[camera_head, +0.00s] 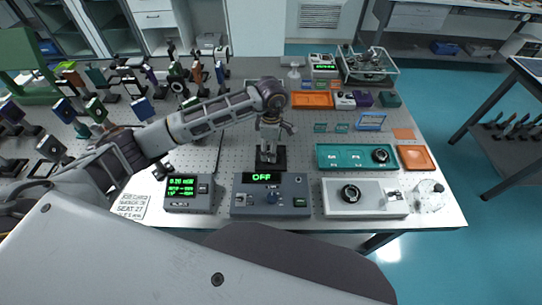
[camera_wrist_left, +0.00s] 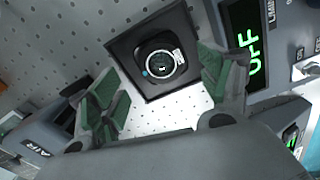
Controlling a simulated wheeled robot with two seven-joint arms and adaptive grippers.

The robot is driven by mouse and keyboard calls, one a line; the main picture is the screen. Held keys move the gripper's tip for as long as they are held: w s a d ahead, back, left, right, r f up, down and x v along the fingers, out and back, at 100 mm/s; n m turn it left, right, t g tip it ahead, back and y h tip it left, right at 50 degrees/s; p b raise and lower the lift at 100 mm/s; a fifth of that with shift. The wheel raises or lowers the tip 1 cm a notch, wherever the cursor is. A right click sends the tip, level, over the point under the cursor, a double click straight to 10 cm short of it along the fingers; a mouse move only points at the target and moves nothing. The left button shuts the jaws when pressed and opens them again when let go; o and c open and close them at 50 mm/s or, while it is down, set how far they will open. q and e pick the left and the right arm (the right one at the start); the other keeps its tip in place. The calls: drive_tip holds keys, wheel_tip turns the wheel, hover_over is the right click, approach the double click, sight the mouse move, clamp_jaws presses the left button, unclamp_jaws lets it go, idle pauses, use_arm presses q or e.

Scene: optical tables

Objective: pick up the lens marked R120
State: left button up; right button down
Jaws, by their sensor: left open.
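My left gripper (camera_head: 270,133) reaches over the perforated table in the head view, pointing down over a black square holder (camera_head: 270,160). In the left wrist view the gripper (camera_wrist_left: 158,70) has its two green-padded fingers spread wide. Between and beyond the fingertips is the black square holder (camera_wrist_left: 126,47) with a round dark lens (camera_wrist_left: 160,64) in it. The lens has a pale ring, a small white label and a blue dot; the label is too small to read. The fingers do not appear to touch the lens. My right gripper is not in view.
A grey box reading OFF (camera_head: 270,197) stands just in front of the holder, with a smaller display box (camera_head: 190,194) to its left. Several mounted optics crowd the left.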

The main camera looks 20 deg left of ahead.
use_arm(q)
drive_tip(key=shift+s+f+p, duration=0.15)
drive_tip(key=shift+f+p, duration=0.15)
drive_tip(key=shift+f, duration=1.65)
drive_tip(key=shift+c, duration=0.2)
drive_tip(key=c, duration=1.1)
wheel_tip(320, 180, up, 10)
drive_tip(key=b, duration=0.1)
